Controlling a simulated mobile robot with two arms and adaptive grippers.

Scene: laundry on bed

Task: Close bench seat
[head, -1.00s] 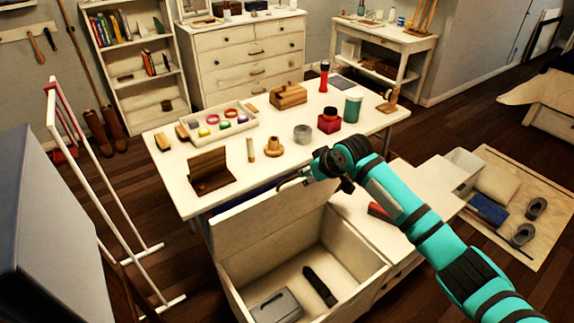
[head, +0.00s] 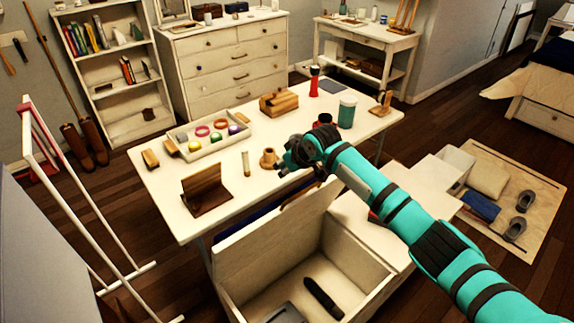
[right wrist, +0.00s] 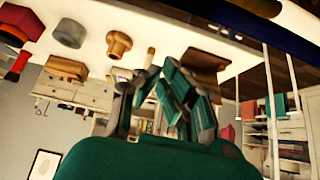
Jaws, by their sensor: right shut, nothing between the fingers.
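The white bench seat (head: 375,278) stands in front of the table, with its storage box open. Its lid (head: 270,245) is raised and leans back toward the table's front edge. Inside the box lie a dark flat object (head: 322,297) and a grey case (head: 286,314). My right gripper (head: 283,168) is shut and empty. It appears above and beyond the lid's top edge, near the wooden spool on the table; I see no contact with the lid. The right wrist view shows its closed fingers (right wrist: 165,105) close up. My left gripper is out of view.
The table (head: 160,194) behind the lid holds a tray (head: 213,145), a brown wooden stand (head: 205,190), a spool (head: 268,158) and a green cup (head: 347,110). A white rack (head: 75,195) stands left. A mat (head: 540,190) with shoes lies right.

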